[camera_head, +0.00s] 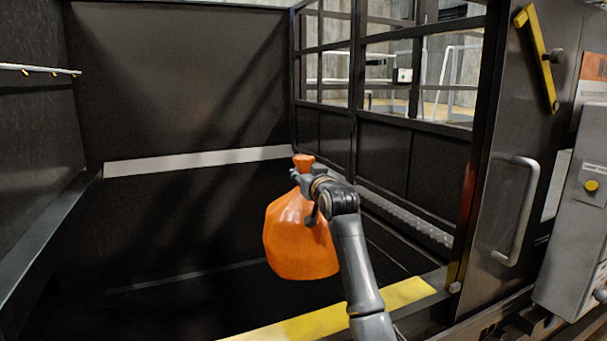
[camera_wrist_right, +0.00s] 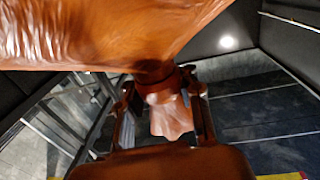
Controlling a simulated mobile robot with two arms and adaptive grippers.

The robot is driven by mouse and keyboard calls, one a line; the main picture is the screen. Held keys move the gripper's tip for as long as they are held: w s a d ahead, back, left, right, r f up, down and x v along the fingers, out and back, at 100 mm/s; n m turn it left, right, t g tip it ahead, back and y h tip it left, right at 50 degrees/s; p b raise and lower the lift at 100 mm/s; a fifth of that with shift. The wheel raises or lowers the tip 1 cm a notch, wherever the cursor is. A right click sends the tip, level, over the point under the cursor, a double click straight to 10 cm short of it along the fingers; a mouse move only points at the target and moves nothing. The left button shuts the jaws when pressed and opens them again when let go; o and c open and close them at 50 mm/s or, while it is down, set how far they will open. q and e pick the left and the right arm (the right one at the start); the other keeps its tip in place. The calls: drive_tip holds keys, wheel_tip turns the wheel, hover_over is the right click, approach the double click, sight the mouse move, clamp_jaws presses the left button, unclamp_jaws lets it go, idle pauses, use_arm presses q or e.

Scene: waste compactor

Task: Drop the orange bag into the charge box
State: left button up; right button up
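The orange bag (camera_head: 298,240) hangs from my right gripper (camera_head: 305,182) in the head view, over the open dark charge box (camera_head: 200,160). My right gripper is shut around the bag's twisted neck, and the knotted top sticks up above the fingers. In the right wrist view, the neck of the orange bag (camera_wrist_right: 158,82) sits between the two fingers of the right gripper (camera_wrist_right: 160,92), and the bag's body fills the top of the picture. The box floor under the bag is in deep shadow. My left gripper is not in view.
A yellow-painted front edge (camera_head: 340,315) runs below my right arm. A barred side wall (camera_head: 390,100) stands to the right of the bag. A metal door handle (camera_head: 520,210) and a control box with a yellow button (camera_head: 591,186) are at far right.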

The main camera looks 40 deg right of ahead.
drive_tip(key=o, duration=0.4)
drive_tip(key=shift+r, duration=0.2)
drive_tip(key=shift+a+f, duration=0.1)
drive_tip(key=shift+f, duration=0.2)
drive_tip(key=shift+s+a, duration=0.2)
drive_tip(key=shift+s, duration=0.4)
drive_tip(key=v, duration=1.1)
drive_tip(key=shift+r, duration=0.3)
drive_tip(key=shift+d, duration=0.1)
